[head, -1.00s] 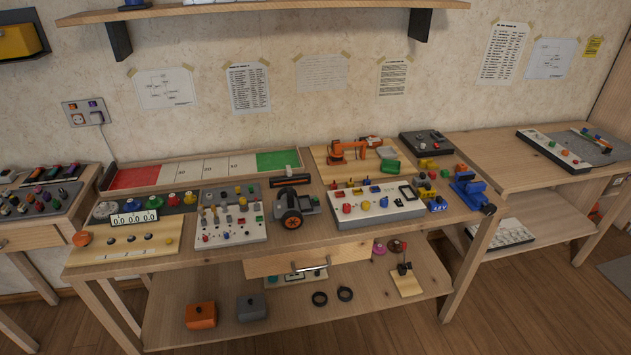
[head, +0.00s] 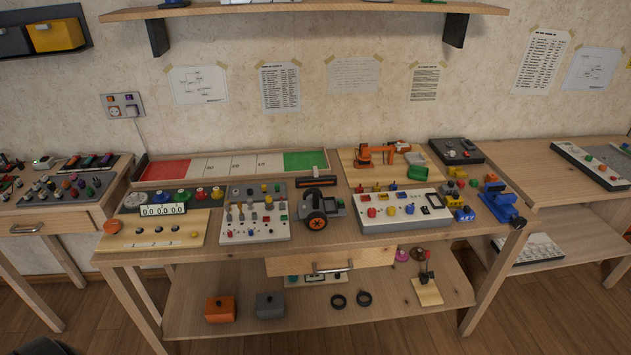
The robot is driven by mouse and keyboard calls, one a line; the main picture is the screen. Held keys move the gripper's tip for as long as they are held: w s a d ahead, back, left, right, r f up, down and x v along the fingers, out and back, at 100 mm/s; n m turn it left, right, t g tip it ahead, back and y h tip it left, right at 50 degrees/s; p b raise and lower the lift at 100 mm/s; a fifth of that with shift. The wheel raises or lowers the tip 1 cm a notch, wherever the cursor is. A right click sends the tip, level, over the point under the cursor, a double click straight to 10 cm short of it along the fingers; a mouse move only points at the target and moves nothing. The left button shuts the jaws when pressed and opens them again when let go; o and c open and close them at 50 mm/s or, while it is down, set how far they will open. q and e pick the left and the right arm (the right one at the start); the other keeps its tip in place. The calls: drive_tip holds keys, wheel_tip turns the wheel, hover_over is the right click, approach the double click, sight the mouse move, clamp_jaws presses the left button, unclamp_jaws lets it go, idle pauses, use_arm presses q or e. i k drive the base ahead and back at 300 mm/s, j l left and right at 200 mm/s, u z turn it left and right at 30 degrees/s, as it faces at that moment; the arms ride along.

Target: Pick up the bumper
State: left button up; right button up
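On the middle of the workbench stands a small dark wheeled robot (head: 316,208) with an orange-hubbed wheel. Just behind it lies a dark bar with a pale strip (head: 316,182). It may be the bumper, but I cannot tell for sure at this size. The bar looks separate from the wheeled robot. Neither of my grippers can be made out in the head view. A dark shape at the bottom left edge is too cut off to identify.
The workbench (head: 330,240) is crowded: a switch panel (head: 255,230) left of the wheeled robot, a white control box (head: 402,221) right, a red-white-green track (head: 225,167) behind. A drawer (head: 300,262) and lower shelf (head: 395,300) are below. Side tables flank the bench.

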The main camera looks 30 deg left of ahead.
sight(314, 180)
drive_tip(key=i+j, duration=0.8)
drive_tip(key=i, duration=0.15)
drive_tip(key=z, duration=0.05)
